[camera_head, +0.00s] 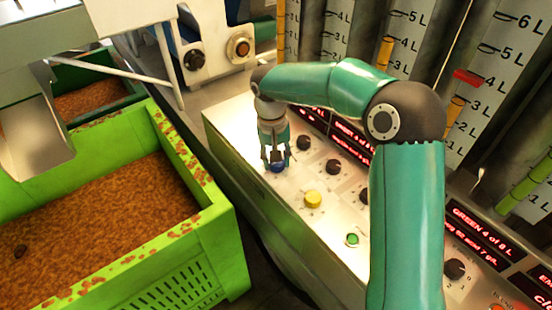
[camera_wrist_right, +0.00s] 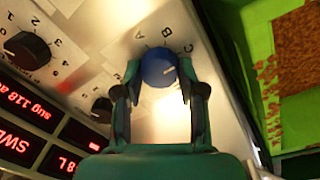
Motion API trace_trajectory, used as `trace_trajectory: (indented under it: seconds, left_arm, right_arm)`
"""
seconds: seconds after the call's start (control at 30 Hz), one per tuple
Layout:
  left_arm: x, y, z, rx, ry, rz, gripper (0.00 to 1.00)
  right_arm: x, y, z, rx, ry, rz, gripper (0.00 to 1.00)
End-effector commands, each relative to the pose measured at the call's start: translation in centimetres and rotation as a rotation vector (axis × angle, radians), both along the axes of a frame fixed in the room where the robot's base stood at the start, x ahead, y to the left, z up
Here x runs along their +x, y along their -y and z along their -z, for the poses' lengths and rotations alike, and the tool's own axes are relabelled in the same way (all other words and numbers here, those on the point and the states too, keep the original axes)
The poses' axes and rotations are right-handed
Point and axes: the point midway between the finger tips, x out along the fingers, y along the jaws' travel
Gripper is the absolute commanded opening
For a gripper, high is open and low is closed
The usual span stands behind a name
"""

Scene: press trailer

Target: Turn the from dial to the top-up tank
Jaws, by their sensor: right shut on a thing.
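A blue dial (camera_head: 278,168) sits on the sloping steel panel (camera_head: 235,122). My right gripper (camera_head: 274,155) reaches down over it. In the right wrist view, the blue dial (camera_wrist_right: 158,67) lies between the two fingertips of the right gripper (camera_wrist_right: 158,78), which are shut on its sides. Letters A, B and C stand around the dial there; a pale mark shows on its right part. A yellow dial (camera_head: 313,198) stands beside it on the panel. I cannot read which dial is named from. The left gripper is out of view.
Black knobs (camera_head: 333,167), a green button (camera_head: 352,239) and red-lettered displays (camera_head: 478,234) share the panel. Graduated tanks (camera_head: 405,45) stand behind. A green crate (camera_head: 215,240) of brown pulp stands left of the panel.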

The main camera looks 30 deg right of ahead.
Motion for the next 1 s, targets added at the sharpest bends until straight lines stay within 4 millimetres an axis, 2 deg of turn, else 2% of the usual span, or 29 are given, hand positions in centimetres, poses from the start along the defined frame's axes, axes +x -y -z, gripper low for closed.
trace_trajectory:
  seconds: [0.57, 0.6, 0.7, 0.73, 1.0]
  left_arm:
    - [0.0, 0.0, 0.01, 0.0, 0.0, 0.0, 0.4]
    - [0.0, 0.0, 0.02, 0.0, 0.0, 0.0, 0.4]
    - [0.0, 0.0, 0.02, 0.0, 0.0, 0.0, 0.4]
    - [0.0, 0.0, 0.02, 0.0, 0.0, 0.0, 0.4]
    - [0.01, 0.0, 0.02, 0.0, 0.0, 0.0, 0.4]
  right_arm:
    - [0.06, -0.02, -0.07, 0.001, 0.003, 0.04, 0.05]
    - [0.06, -0.02, -0.07, 0.001, 0.003, 0.04, 0.45]
    - [0.06, -0.01, -0.06, 0.001, 0.002, 0.04, 0.61]
    - [0.05, -0.01, -0.06, 0.0, 0.002, 0.039, 0.65]
    - [0.02, 0.0, -0.03, 0.001, 0.001, 0.039, 0.65]
